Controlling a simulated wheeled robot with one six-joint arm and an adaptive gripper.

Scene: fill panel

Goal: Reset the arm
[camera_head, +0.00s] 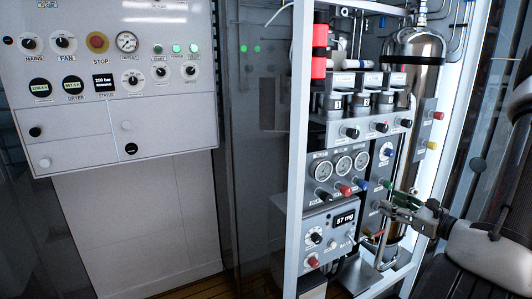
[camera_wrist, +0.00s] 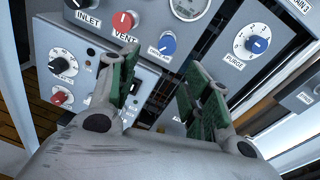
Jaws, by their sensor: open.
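My gripper (camera_head: 392,203) is in front of the lower right part of the fill panel (camera_head: 317,198), at the right of the head view. In the wrist view my gripper (camera_wrist: 160,95) shows two green-padded fingers spread apart with nothing between them. Beyond the fingers are a red VENT knob (camera_wrist: 125,22), a blue knob (camera_wrist: 167,43) and a blue PURGE knob (camera_wrist: 257,45). The fingers appear apart from these knobs, though the exact gap is hard to judge.
A white frame post (camera_head: 298,130) stands left of the panel. A tall metal cylinder (camera_head: 421,75) stands behind my gripper. A control board (camera_head: 110,80) with a red STOP button (camera_head: 97,42) hangs at the left. The space before the grey door (camera_head: 255,150) looks clear.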

